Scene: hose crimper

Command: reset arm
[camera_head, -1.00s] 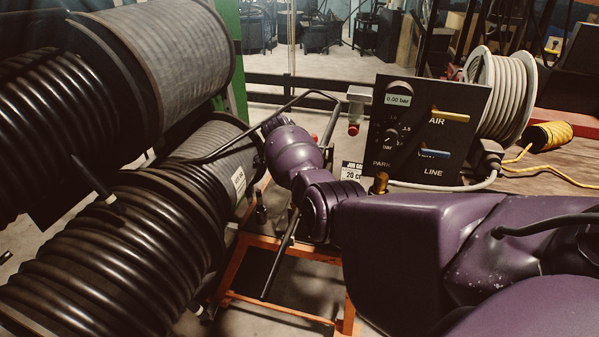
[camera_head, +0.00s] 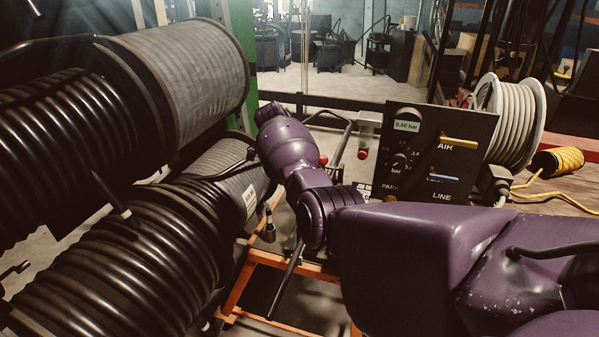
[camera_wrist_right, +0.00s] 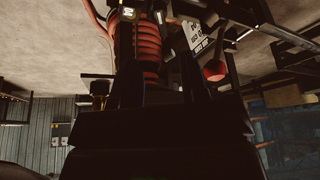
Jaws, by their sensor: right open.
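My right arm (camera_head: 430,250), purple, reaches in from the right in the head view and bends up at the wrist (camera_head: 290,145). Its gripper cannot be made out there. In the right wrist view my right gripper (camera_wrist_right: 158,78) shows as two dark fingers set apart, open. No held object can be made out between them. A red ribbed part (camera_wrist_right: 149,48) shows behind the fingers; whether they touch it is unclear. My left gripper is in neither view.
Large black hose reels (camera_head: 130,250) fill the left. A dark gauge panel (camera_head: 440,150) reading 0.00 bar stands behind my right arm. A pale hose reel (camera_head: 512,120) and yellow cord spool (camera_head: 558,160) are at right. An orange frame (camera_head: 235,285) stands below the wrist.

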